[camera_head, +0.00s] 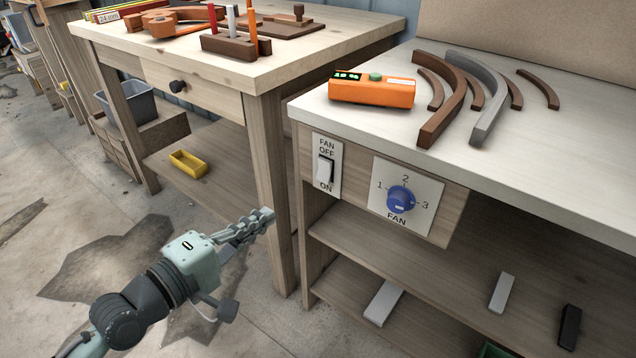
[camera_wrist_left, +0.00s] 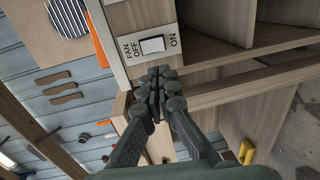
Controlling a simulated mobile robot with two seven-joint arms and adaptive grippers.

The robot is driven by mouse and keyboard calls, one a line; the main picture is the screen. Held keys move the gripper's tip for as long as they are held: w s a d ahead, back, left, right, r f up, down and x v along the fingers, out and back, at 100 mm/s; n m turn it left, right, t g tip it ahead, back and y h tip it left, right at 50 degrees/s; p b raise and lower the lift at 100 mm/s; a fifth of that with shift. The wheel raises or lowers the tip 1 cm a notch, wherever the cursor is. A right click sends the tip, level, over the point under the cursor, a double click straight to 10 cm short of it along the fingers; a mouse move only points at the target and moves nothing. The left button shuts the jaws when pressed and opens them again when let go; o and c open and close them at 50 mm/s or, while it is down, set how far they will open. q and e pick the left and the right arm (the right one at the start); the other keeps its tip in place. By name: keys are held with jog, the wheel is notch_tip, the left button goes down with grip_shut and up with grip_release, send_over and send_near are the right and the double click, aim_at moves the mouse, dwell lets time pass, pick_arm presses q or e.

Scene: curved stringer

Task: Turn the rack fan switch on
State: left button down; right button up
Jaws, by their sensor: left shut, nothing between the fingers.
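The fan switch (camera_head: 325,169) is a white rocker on a white plate marked FAN OFF at the top and ON at the bottom. It is on the front left of the right-hand bench. In the left wrist view the rocker (camera_wrist_left: 152,45) shows between OFF and ON, just beyond my fingertips. My left gripper (camera_head: 268,215) is shut and empty, to the left of and below the switch in the head view, apart from it. It also shows in the left wrist view (camera_wrist_left: 158,80). Which way the rocker is pressed is hard to tell. My right gripper is not in view.
A blue fan knob (camera_head: 399,200) marked 1, 2, 3 is right of the switch. An orange device (camera_head: 372,91) and curved pieces (camera_head: 442,105) lie on the bench top (camera_head: 560,180). A wooden table leg (camera_head: 268,160) stands close to my left gripper.

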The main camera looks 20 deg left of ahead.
pick_arm(q)
send_near(322, 178)
jog(key=w, duration=0.1)
jog(key=x, duration=0.5)
jog(key=shift+d+f, duration=0.1)
jog(key=shift+d, duration=0.1)
jog(key=shift+w+d, duration=0.1)
jog(key=shift+w, duration=0.25)
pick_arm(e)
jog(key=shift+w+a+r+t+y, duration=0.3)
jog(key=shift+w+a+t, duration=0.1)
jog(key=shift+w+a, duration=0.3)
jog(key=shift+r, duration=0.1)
